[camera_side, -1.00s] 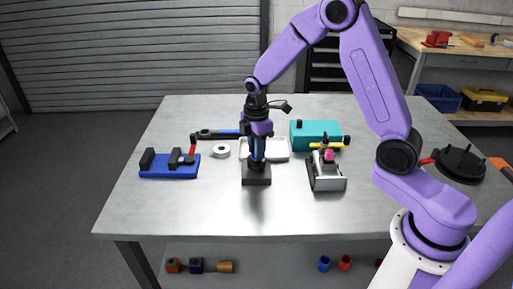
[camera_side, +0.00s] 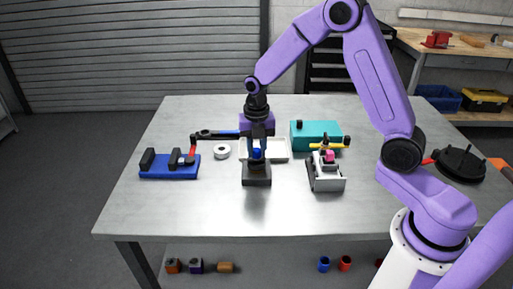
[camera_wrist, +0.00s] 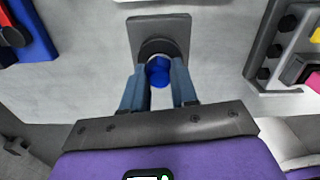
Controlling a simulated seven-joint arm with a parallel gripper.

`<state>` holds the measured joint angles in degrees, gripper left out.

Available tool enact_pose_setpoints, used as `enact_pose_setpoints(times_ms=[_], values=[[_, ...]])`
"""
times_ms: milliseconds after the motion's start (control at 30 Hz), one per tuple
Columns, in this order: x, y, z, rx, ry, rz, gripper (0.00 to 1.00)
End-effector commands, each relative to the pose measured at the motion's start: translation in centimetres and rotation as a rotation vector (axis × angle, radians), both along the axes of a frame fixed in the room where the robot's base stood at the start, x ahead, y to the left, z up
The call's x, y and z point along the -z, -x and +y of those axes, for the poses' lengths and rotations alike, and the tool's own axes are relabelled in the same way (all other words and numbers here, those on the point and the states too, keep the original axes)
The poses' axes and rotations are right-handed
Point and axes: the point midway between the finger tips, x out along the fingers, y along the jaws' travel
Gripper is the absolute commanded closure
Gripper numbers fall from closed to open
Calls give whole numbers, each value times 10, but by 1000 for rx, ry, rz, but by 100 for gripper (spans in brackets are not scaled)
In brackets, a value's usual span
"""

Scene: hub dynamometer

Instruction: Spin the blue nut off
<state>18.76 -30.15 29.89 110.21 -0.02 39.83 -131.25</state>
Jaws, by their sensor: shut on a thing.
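The blue nut (camera_side: 257,154) sits at the top of a dark upright post on a square black base (camera_side: 257,180) near the table's middle. My gripper (camera_wrist: 160,72) points down over the post, with one finger on each side of the nut. It is shut on the blue nut (camera_wrist: 159,75); the fingers hide the nut's sides. The black base (camera_wrist: 172,27) also shows in the wrist view, beyond the nut. The thread under the nut cannot be made out.
A blue fixture (camera_side: 170,166) with a red handle stands left, a white ring (camera_side: 222,152) nearer. A white tray (camera_side: 277,149) and teal box (camera_side: 316,135) lie behind. A grey fixture (camera_side: 328,178) stands close on the right. The table front is clear.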

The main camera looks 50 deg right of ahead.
Motion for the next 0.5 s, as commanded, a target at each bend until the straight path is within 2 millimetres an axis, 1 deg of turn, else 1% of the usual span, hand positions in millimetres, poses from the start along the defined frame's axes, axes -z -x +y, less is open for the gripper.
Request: enact_pose_setpoints(times_ms=[200,300,400,500], values=[[0,2,1,-253,0,6,100],[0,2,0,-342,0,6,100],[0,2,1,-387,-1,7,100],[0,2,1,-397,-1,7,100]])
